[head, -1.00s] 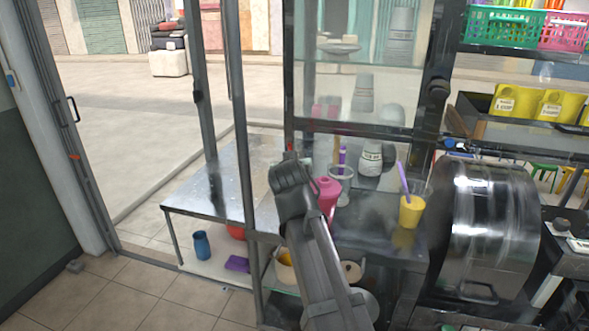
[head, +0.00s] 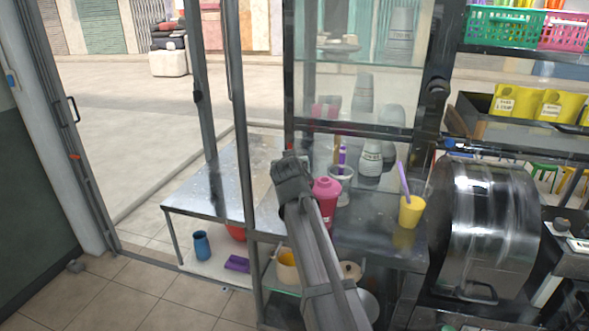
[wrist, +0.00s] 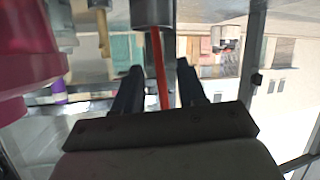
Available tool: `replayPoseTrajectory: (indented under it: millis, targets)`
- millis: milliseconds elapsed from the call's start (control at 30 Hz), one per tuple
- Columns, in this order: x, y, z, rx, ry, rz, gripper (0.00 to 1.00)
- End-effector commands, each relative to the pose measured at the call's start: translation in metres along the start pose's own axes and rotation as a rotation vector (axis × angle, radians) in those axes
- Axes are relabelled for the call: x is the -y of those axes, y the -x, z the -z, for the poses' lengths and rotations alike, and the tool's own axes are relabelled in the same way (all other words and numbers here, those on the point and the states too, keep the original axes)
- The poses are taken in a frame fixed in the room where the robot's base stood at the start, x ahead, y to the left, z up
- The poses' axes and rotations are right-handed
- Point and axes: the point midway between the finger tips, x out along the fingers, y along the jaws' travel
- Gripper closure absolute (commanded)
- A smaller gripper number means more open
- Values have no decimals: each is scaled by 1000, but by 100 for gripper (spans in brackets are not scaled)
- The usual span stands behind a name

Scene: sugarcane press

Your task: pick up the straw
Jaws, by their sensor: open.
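A thin red-orange straw (wrist: 158,66) shows in the wrist view, which appears upside down. It comes out of a silvery metal cup (wrist: 152,12) at the top of that picture. My gripper (wrist: 158,80) is open, with one dark finger on each side of the straw and a gap on both sides. In the head view my gripper (head: 290,165) is over the metal table, left of the pink bottle, and hides the cup and straw. Another straw, purple (head: 403,178), leans in a yellow cup (head: 411,212) to the right.
The pink bottle (head: 326,195) stands close to my gripper's right and fills the left of the wrist view (wrist: 28,60). A clear cup (head: 341,180) and a labelled white bottle (head: 371,160) stand behind. A dark vertical post (head: 243,150) is close on the left.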

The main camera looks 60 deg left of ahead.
Motion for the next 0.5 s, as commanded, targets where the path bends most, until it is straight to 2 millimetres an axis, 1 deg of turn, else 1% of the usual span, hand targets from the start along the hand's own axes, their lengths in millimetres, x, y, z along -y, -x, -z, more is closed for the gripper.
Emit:
replayPoseTrajectory:
  millis: [33,200,300,400,500]
  targets:
    - [0,-8,1,1,0,0,59]
    - [-1,-31,2,1,0,-1,59]
    - [-1,-41,1,1,0,-1,59]
    - [-1,-45,0,0,0,-1,59]
    - [-1,-44,0,0,0,0,59]
